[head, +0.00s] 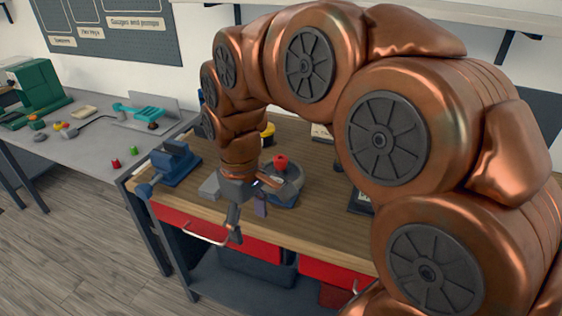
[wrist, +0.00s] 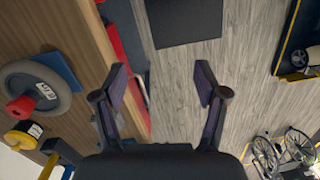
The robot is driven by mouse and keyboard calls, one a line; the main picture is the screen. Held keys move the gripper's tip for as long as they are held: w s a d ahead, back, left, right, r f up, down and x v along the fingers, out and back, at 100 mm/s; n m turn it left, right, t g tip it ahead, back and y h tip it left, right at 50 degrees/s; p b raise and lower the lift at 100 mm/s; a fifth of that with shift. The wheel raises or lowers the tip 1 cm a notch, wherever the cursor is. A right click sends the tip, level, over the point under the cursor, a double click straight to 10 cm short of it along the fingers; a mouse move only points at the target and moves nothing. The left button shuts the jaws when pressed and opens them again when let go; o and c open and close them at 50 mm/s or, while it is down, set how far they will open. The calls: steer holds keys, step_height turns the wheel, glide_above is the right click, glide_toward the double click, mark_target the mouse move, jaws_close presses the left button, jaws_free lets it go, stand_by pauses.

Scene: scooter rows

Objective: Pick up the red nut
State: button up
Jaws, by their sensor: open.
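A red piece (head: 280,161), which may be the red nut, rests on or in a round grey ring-shaped thing (head: 292,184) on the wooden bench. In the wrist view the red piece (wrist: 19,109) shows at the left, at the edge of the grey ring (wrist: 58,84). A small red piece (head: 116,163) also stands on the grey table at the left; which one is the nut is unclear. My gripper (head: 247,214) is open and empty, left of and nearer than the ring, by the bench's front edge. In the wrist view its fingers (wrist: 160,82) are wide apart above the floor.
A blue vise (head: 176,165) stands at the left end of the bench (head: 330,222). A yellow and black thing (head: 267,134) is behind the red piece. Red drawers (head: 190,222) with handles are under the bench top. A green piece (head: 134,150) is on the grey table.

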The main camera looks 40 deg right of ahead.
steer(key=w+d+r+n, duration=0.2)
steer(key=w+d, duration=0.6)
steer(key=w, duration=0.3)
steer(key=n+t, duration=0.1)
glide_above(281, 160)
steer(key=shift+w+a+f, duration=0.1)
steer(key=shift+a, duration=0.3)
steer(key=shift+n, duration=0.3)
steer(key=shift+w+d+f+p, duration=0.15)
steer(key=shift+f+p, duration=0.4)
steer(key=shift+f, duration=0.75)
steer(key=shift+w+d+f+p, duration=0.1)
steer(key=shift+d+f+p, duration=0.3)
steer(key=shift+f, duration=0.95)
steer(key=shift+w+d+f+p, duration=0.1)
steer(key=shift+f+p, duration=0.55)
steer(key=shift+f, duration=0.65)
steer(key=shift+s, duration=0.1)
steer(key=c, duration=1.1)
steer(key=shift+r, duration=0.1)
